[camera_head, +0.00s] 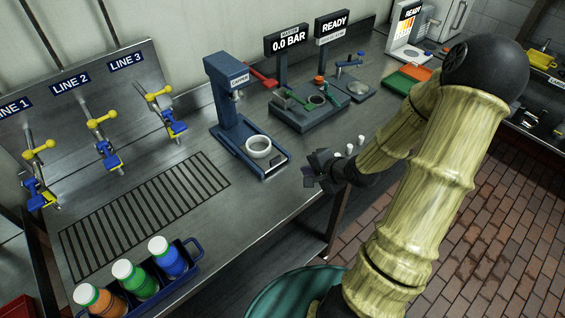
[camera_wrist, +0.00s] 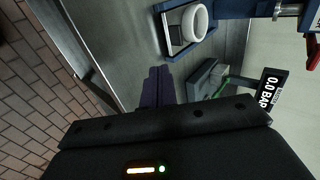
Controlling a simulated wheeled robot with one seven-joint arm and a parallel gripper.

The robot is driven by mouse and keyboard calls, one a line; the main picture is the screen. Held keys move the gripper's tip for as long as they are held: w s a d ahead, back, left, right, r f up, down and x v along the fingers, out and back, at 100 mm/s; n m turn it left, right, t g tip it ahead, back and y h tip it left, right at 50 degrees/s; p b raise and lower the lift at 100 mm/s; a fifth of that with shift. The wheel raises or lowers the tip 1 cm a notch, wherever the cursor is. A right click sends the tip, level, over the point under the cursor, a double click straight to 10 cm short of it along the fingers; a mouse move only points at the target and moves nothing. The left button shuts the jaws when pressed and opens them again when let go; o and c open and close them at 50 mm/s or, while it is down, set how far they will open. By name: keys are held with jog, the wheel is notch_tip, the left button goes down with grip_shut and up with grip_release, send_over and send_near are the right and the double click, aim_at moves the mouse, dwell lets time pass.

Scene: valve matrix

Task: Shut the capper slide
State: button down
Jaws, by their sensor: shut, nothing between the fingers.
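The blue capper (camera_head: 228,100) stands upright on the steel counter, with a red lever at its side. Its slide (camera_head: 272,166) reaches out in front of the column and carries a white ring-shaped holder (camera_head: 258,147). In the wrist view the slide (camera_wrist: 178,47) and white holder (camera_wrist: 194,22) are at the top, beyond my fingers. My gripper (camera_head: 310,178) is at the counter's front edge, to the right of the slide's front end and apart from it. In the wrist view my gripper (camera_wrist: 157,76) has its fingers together, with nothing between them.
To the right are the manifold (camera_head: 312,105) with green handles and signs reading 0.0 BAR and READY. Small white pieces (camera_head: 350,150) lie near my gripper. A bottle caddy (camera_head: 193,268) stands at the front left, and a slotted drain (camera_head: 145,205) is left of the capper.

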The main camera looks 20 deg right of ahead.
jog(key=shift+f, duration=0.15)
jog(key=x, duration=0.9)
jog(key=shift+w+a, duration=0.1)
jog(key=w, duration=0.1)
jog(key=w+a+p, duration=0.1)
jog(key=w, duration=0.1)
jog(key=shift+w+a+f, duration=0.15)
jog(key=shift+w, duration=0.05)
jog(key=shift+w+a+f, duration=0.1)
jog(key=shift+w+a, duration=0.05)
jog(key=shift+w, duration=0.25)
send_near(256, 146)
jog(key=x, duration=0.5)
jog(key=shift+b, duration=0.35)
jog(key=shift+w+a+r, duration=0.1)
jog(key=shift+w+r, duration=0.05)
jog(key=shift+r, duration=0.1)
